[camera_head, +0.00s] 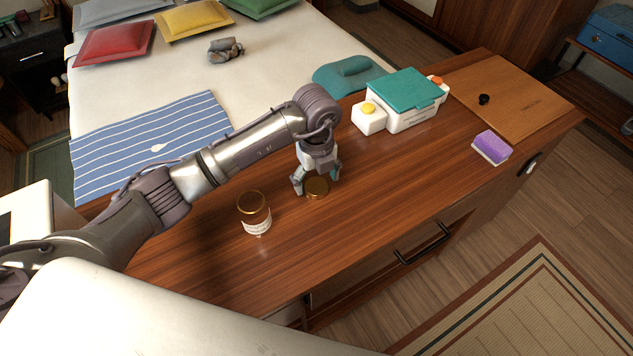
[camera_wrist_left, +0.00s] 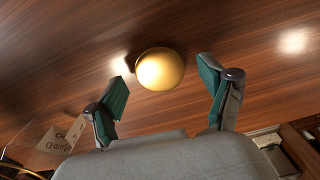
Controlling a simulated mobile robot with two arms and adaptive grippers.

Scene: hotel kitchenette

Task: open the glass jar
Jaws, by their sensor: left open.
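My right gripper is not in view.
A purple sponge (camera_head: 491,147) and a brown board (camera_head: 520,100) are at the right. The counter in front of the lid is clear.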

